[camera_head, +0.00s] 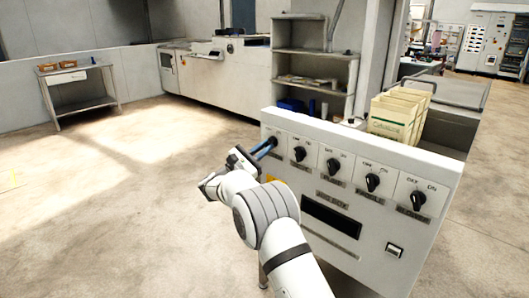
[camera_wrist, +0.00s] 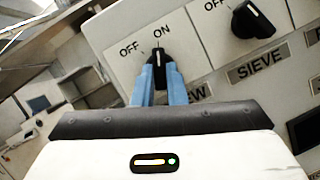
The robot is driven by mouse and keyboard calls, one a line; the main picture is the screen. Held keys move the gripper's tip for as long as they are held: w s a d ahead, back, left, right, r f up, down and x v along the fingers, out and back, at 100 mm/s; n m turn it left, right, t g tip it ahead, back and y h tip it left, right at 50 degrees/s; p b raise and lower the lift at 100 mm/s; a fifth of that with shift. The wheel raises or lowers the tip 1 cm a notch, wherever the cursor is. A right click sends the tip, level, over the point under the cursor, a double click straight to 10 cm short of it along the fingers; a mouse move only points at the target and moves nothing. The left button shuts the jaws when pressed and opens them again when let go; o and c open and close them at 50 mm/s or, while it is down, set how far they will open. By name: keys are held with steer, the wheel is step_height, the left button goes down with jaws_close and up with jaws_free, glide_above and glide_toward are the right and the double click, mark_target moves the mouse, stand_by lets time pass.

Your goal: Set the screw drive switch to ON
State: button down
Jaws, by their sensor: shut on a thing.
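The screw drive switch is the leftmost black knob on the white control panel (camera_head: 420,158). It shows in the wrist view (camera_wrist: 157,60), beside a label partly hidden by my gripper and ending in "EW". OFF is printed to its left and ON above it. The white mark on the knob points up in this view, toward ON. My gripper (camera_wrist: 159,72) has its blue fingers shut on the knob from both sides. In the head view, the gripper (camera_head: 270,146) reaches the panel's left end and mostly hides this knob.
Several similar knobs sit in a row to the right. The nearest is the sieve knob (camera_wrist: 251,20). A dark display window (camera_head: 331,216) lies below the row. Cream bags (camera_head: 395,118) stand behind the panel. The floor (camera_head: 130,180) to the left is clear.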

stand_by(0.3)
steer(key=c, duration=1.5)
jaws_free()
steer(key=shift+o, duration=0.2)
steer(key=shift+s, duration=0.1)
steer(key=v, duration=0.7)
steer(key=shift+s+a, duration=0.2)
steer(key=shift+a, duration=0.05)
steer(key=shift+f, duration=0.15)
